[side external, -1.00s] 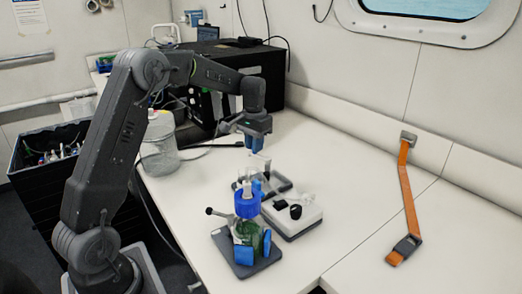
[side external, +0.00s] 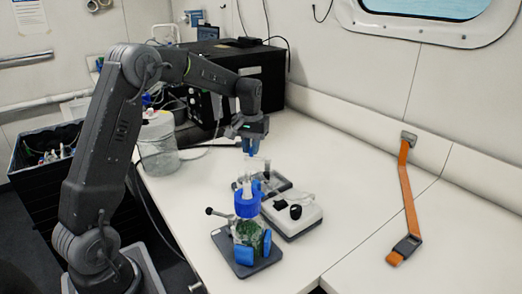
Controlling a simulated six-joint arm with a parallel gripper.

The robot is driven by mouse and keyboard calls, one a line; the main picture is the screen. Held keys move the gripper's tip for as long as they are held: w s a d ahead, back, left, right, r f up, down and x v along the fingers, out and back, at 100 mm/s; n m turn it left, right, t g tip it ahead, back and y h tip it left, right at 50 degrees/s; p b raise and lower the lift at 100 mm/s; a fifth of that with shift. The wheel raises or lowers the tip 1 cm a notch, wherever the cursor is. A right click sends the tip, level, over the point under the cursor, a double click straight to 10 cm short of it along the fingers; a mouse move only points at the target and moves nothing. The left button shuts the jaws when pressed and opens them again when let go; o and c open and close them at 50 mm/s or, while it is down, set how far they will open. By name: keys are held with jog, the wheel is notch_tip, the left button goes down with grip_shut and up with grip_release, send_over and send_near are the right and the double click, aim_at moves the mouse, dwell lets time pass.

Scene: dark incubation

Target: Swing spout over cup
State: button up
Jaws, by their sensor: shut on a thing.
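My gripper (side external: 250,149) points down over the back of a small bench fixture, its blue fingers shut. A clear piece (side external: 252,165), which looks like the spout, is at the fingertips; its outline is hard to make out. Just below and in front stands a blue collar (side external: 247,204) with white and clear tube parts (side external: 243,187) rising from it. Under the collar is a clear vessel with green contents (side external: 250,233), between blue blocks on a dark grey base (side external: 262,262). I cannot tell which clear part is the cup.
A white device with black knobs (side external: 294,216) stands right of the fixture, with a dark tray (side external: 275,184) behind it. A large clear jar (side external: 158,150) and a black box (side external: 262,75) stand farther back. An orange strap (side external: 408,195) lies at right. The bench between is clear.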

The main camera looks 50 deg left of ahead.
jog(key=shift+s+d+n, duration=0.2)
jog(key=shift+s+n, duration=0.05)
jog(key=shift+n, duration=0.4)
jog(key=shift+s+d+n, duration=0.2)
jog(key=shift+n, duration=0.45)
jog(key=shift+s+d+n, duration=0.3)
jog(key=shift+d+n, duration=0.15)
jog(key=shift+n, duration=0.95)
jog(key=shift+d, duration=0.15)
jog(key=shift+s+d+n, duration=0.15)
jog(key=shift+d+n, duration=0.1)
jog(key=shift+n, duration=0.45)
jog(key=shift+s+d+n, duration=0.1)
jog(key=shift+d+n, duration=0.15)
jog(key=shift+n, duration=0.45)
jog(key=o, duration=0.6)
